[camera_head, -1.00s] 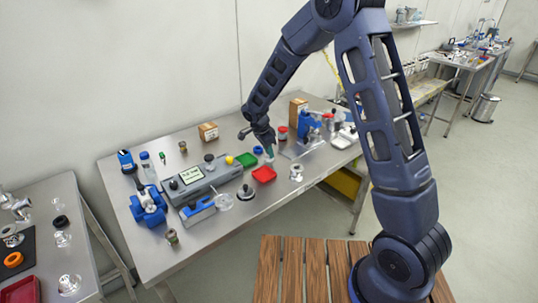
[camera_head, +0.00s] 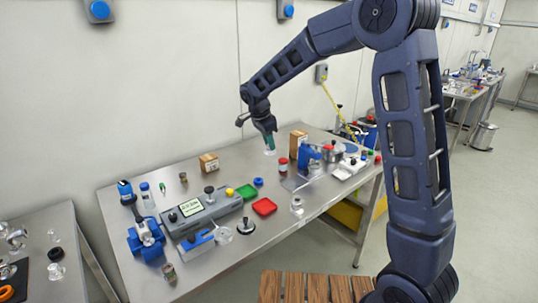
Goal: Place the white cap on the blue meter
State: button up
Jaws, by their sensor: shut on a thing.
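My gripper (camera_head: 267,134) is at the end of the dark blue arm, above the back of the steel table. It is shut on a small pale, see-through-looking thing (camera_head: 269,151), which hangs just below the teal fingertips. It is too small to tell whether this is the white cap. A small dark blue upright device (camera_head: 125,187) stands at the table's back left and may be the blue meter. A larger blue device (camera_head: 147,238) stands in front of it. I cannot tell for certain which is the meter. My gripper is well to the right of both.
A grey instrument with a green display (camera_head: 190,208) fills the left middle of the table. A blue stand (camera_head: 308,159) is to the right.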

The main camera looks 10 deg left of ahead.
jog(key=shift+r, duration=0.65)
jog(key=shift+a, duration=0.15)
jog(key=w+a+r+n+y, duration=0.1)
jog(key=a+r+n, duration=0.15)
jog(key=a, duration=0.75)
jog(key=w+a+r+n+t, duration=0.1)
jog(key=a+r+n, duration=0.15)
jog(key=a, duration=0.75)
jog(key=w+a+r+n+y, duration=0.1)
jog(key=a+r+n, duration=0.15)
jog(key=a, duration=0.75)
jog(key=n+y, duration=0.2)
jog(key=n, duration=0.8)
send_over(123, 182)
jog(key=f, duration=1.8)
jog(key=shift+s+d+f, duration=0.35)
jog(key=shift+s+d, duration=0.05)
jog(key=shift+f, duration=0.15)
